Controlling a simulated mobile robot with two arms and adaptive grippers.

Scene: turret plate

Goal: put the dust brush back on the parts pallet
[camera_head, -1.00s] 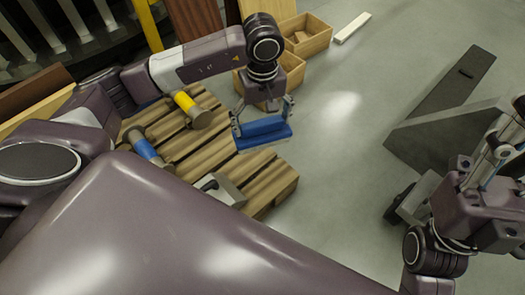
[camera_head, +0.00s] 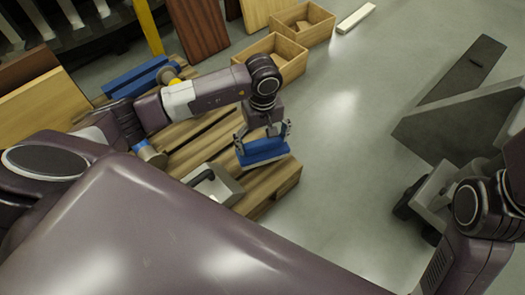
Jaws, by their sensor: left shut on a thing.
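My left gripper (camera_head: 264,135) is shut on a blue block-like thing, which I take for the dust brush (camera_head: 263,152). The brush lies crosswise below the fingers, above or on the right end of the wooden parts pallet (camera_head: 273,183); I cannot tell whether it touches the slats. Its underside is hidden. My left arm crosses over the pallet and covers part of it. My right arm is at the right edge, and its gripper is out of the picture.
A grey tool with a black handle (camera_head: 216,184) lies on the pallet close to the brush. A blue-and-grey cylinder (camera_head: 150,154) and a yellow one (camera_head: 175,78) are partly hidden by my arm. Wooden boxes (camera_head: 272,55) stand behind. Open floor (camera_head: 345,140) lies right of the pallet.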

